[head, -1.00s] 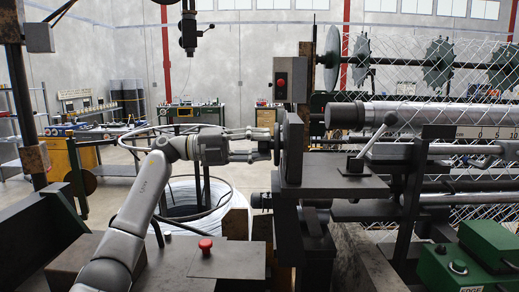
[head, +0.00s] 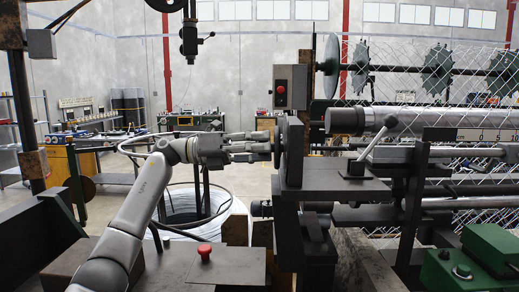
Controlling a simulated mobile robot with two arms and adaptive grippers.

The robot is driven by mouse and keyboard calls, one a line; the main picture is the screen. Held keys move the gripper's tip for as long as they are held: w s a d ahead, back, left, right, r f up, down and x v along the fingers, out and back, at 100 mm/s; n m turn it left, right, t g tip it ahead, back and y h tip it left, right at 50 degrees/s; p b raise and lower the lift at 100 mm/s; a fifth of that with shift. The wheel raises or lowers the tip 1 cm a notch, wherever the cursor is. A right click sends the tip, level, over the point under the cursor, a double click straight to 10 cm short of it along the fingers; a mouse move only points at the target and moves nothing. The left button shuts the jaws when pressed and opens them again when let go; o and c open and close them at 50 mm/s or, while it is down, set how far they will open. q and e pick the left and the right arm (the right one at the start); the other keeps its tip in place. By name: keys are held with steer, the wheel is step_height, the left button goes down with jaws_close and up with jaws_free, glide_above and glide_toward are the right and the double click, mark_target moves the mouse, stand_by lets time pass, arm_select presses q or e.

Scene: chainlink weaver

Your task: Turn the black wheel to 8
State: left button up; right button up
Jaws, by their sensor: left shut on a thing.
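The black wheel (head: 278,145) shows nearly edge-on at the left side of the dark machine housing, in the middle of the head view. Its markings face away from me, so I cannot read which number it stands at. My left gripper (head: 268,147) reaches in from the left, level with the wheel. Its fingers are shut on the wheel's rim. My right gripper is not in view.
A grey box with a red button (head: 280,89) stands just above the wheel. A red mushroom button (head: 205,252) sits on the dark block in front. A wire coil (head: 190,205) lies below my left arm. The machine's rollers (head: 420,120) fill the right side.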

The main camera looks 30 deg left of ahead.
arm_select(q)
steer(key=shift+f, duration=0.15)
stand_by(0.3)
steer(key=o, duration=1)
steer(key=shift+o, duration=0.2)
steer(key=r+v, duration=0.1)
steer(key=v, duration=1.1)
steer(key=shift+f, duration=0.35)
steer(key=shift+a, duration=0.1)
